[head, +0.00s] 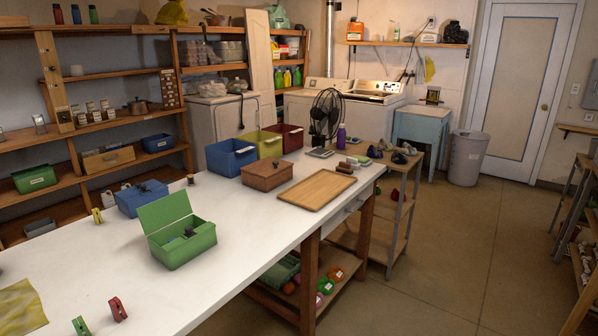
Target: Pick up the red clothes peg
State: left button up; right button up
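A red clothes peg (117,308) stands on the white table (262,243) near its front edge, at the lower left of the head view. A green peg-like item (81,326) is just left of it, cut off by the bottom of the picture. A small yellow item, perhaps another peg (97,215), stands farther back near the table's left edge. Neither of my grippers shows in the head view. Nothing is touching the red peg.
A green box with its lid open (181,250) stands behind the red peg. A yellow cloth (20,305) lies to the left. Farther back are a blue box (142,201), a wooden box (267,180) and a wooden board (317,190). The table around the peg is mostly clear.

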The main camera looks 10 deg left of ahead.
aim_at(115, 305)
jog(key=k+j, duration=0.1)
jog(key=j, duration=0.45)
jog(key=k+j, duration=0.1)
jog(key=j, duration=1)
jog(key=k+j, duration=0.15)
jog(key=j, duration=0.4)
jog(key=k+j, duration=0.1)
jog(key=j, duration=0.45)
